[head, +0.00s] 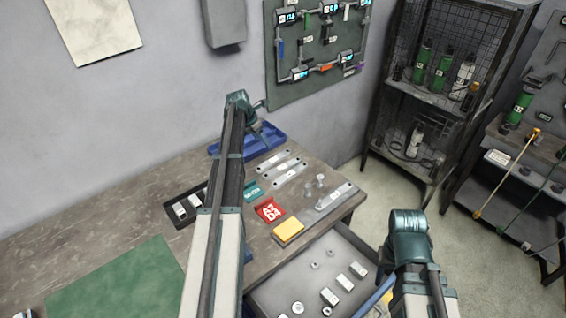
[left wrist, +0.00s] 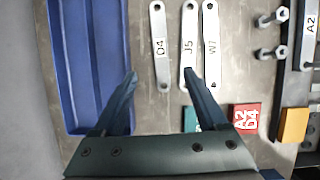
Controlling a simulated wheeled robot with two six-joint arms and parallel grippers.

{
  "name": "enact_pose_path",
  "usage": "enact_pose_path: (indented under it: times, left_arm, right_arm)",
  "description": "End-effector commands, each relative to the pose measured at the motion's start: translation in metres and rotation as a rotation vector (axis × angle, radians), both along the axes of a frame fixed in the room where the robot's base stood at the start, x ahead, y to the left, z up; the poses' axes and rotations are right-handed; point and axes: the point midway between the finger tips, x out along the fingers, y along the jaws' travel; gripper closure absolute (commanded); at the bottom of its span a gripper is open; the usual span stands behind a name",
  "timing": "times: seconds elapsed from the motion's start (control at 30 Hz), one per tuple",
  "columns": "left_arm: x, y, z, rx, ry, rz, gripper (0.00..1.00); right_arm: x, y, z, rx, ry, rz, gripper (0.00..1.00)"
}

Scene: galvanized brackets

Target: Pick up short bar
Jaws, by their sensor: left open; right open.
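Three light metal bars lie side by side on the bench. In the left wrist view they read D4 (left wrist: 159,48), J5 (left wrist: 189,45) and W7 (left wrist: 210,45). In the head view the short bar (head: 271,161) lies nearest the blue tray. My left gripper (left wrist: 161,76) is open and empty above the bench, with D4 between its fingertips in the picture. My right gripper (head: 408,240) is over the right front, apart from the bars; its fingers are hard to see.
A blue tray (left wrist: 85,40) lies left of the bars. Near them are a teal block (head: 252,191), a red block (head: 268,210), a yellow block (head: 288,231), bolts (head: 320,181) and an A2 bracket (head: 337,197). An open drawer (head: 270,290) holds small parts. A green mat (head: 115,285) is at left.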

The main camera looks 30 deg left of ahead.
Motion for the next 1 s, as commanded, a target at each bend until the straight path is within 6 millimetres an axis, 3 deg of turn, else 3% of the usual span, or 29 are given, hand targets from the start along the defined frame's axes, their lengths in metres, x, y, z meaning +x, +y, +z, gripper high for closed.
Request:
enact_pose_path:
  times: [0.27, 0.8, 1.0]
  left_arm:
    - [0.002, 0.001, -0.007, -0.002, 0.0, 0.008, 0.25]
    - [0.028, -0.009, -0.077, -0.001, -0.001, 0.005, 0.25]
    - [0.031, -0.011, -0.081, -0.001, 0.0, 0.006, 0.25]
  right_arm:
    - [0.0, 0.0, -0.007, 0.0, 0.0, 0.0, 0.5]
    - [0.0, 0.0, -0.077, 0.0, 0.0, -0.001, 0.5]
    - [0.0, 0.0, -0.081, 0.0, 0.0, -0.001, 0.5]
